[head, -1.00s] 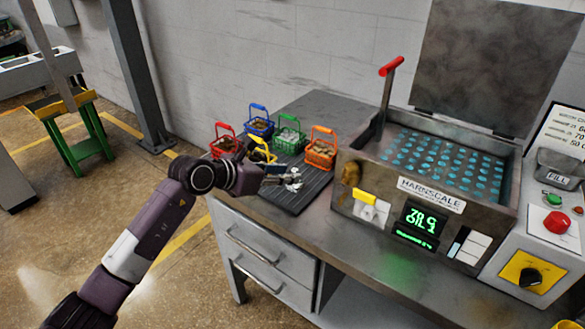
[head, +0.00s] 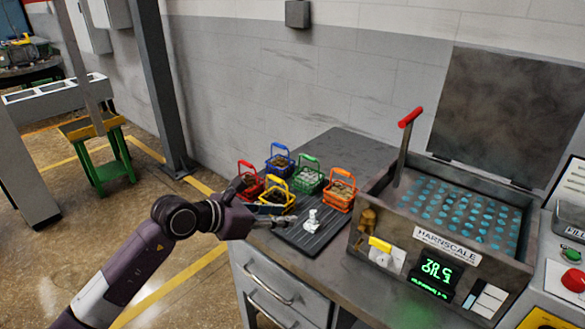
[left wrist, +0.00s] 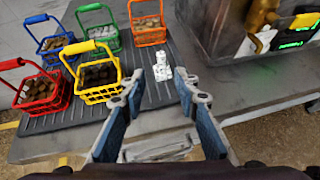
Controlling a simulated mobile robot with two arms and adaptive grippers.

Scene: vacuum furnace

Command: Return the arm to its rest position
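My left arm comes in from the lower left in the head view. Its gripper (head: 262,212) is at the front left edge of the black ribbed mat (head: 318,240). In the left wrist view the two blue-padded fingers of this gripper (left wrist: 155,105) are spread wide with nothing between them. A small white figure-like piece (head: 311,221) stands on the mat just beyond the fingertips, and it also shows in the left wrist view (left wrist: 162,70). My right gripper is in neither view.
Red (head: 249,181), blue (head: 280,161), yellow (head: 277,198), green (head: 308,181) and orange (head: 340,194) baskets stand on the mat. Right of it stands the Harnscale machine (head: 440,245) with a red-handled lever (head: 404,140). Open floor lies left of the bench.

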